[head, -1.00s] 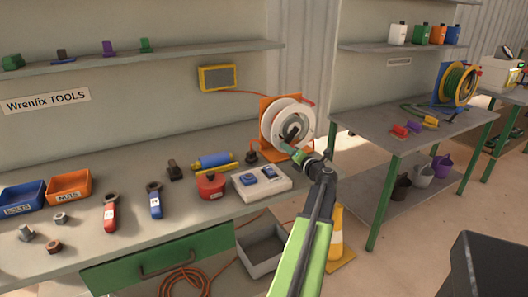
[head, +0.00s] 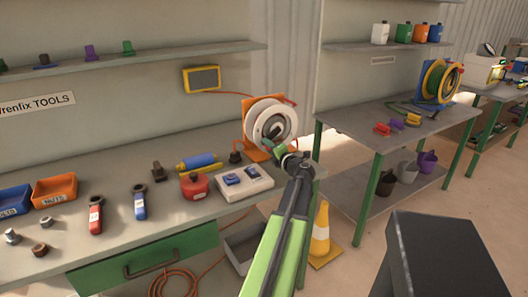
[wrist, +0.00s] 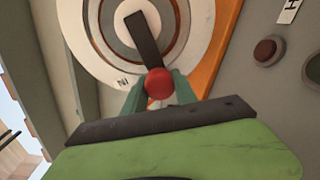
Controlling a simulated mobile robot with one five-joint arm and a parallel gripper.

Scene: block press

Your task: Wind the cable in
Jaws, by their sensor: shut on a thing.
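The cable reel (head: 257,125) has white round flanges in an orange stand at the right end of the near bench. It also fills the top of the wrist view (wrist: 92,60). A dark crank arm (wrist: 143,38) runs from its hub down to a red knob (wrist: 158,84). My gripper (wrist: 157,88) is shut on this knob, one green finger on each side. In the head view my gripper (head: 270,145) is at the lower part of the reel's face. An orange cable (head: 235,94) runs along the wall behind the reel. Another orange cable (head: 175,283) lies coiled on the floor.
A white box with blue switches (head: 243,181) and a red can (head: 194,185) stand left of my arm on the bench. A second bench (head: 365,130) with a green-yellow reel (head: 440,82) stands right.

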